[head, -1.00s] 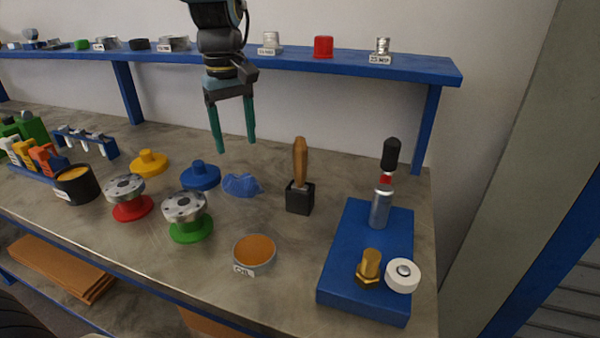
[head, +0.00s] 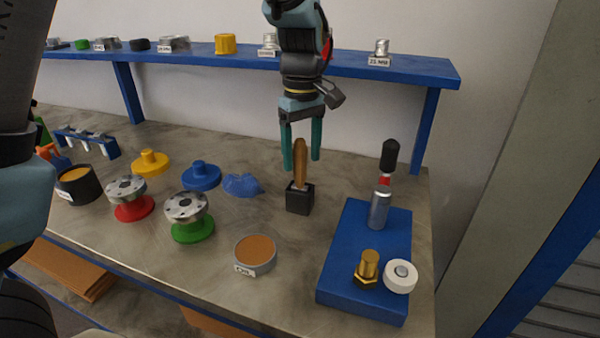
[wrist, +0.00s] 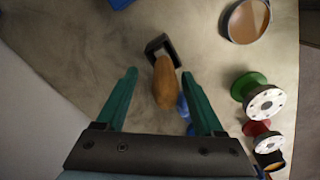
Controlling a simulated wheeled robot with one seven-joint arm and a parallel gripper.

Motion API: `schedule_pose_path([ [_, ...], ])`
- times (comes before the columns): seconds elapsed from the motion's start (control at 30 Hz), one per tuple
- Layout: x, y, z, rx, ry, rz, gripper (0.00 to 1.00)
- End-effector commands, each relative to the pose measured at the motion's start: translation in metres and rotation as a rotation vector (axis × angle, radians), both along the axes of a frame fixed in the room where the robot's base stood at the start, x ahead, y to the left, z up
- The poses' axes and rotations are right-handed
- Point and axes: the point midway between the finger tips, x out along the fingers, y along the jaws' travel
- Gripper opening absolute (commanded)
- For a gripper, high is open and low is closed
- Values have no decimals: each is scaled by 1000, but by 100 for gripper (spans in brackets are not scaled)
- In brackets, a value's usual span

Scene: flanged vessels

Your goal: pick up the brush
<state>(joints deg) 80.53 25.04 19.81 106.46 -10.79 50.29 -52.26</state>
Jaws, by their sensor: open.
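The brush stands upright in a small black square holder (head: 299,199), with its wooden handle (head: 300,160) pointing up. My gripper (head: 302,164) is open over it in the head view, its two teal fingers on either side of the upper handle. In the wrist view the handle (wrist: 165,84) shows between the open fingers (wrist: 171,85), a little nearer the upper part of the gap, with the holder (wrist: 162,46) beyond it. I cannot tell whether either finger touches the handle. The brush head is hidden in the holder.
A blue block (head: 350,270) at right carries a black-topped tool (head: 384,185), a brass fitting (head: 368,266) and a white roll (head: 400,276). A blue cloth (head: 242,185), flanged spools and a tin (head: 255,255) lie left. A blue shelf (head: 400,68) runs behind.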

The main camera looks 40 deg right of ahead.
Motion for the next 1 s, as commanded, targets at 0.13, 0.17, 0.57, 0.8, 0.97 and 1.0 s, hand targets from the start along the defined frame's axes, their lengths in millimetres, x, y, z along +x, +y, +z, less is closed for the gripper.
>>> schedule_pose_path([
  [0.13, -1, 7, -21, 6, 2, 1, 70],
  [0.17, -2, 7, -26, 6, 2, 0, 70],
  [0.57, -1, 6, -43, 0, 0, 0, 70],
  [0.8, -1, 6, -43, 0, 0, -1, 44],
  [0.97, -1, 6, -43, 1, 0, -1, 26],
  [1.0, -1, 6, -43, 0, 0, -1, 21],
])
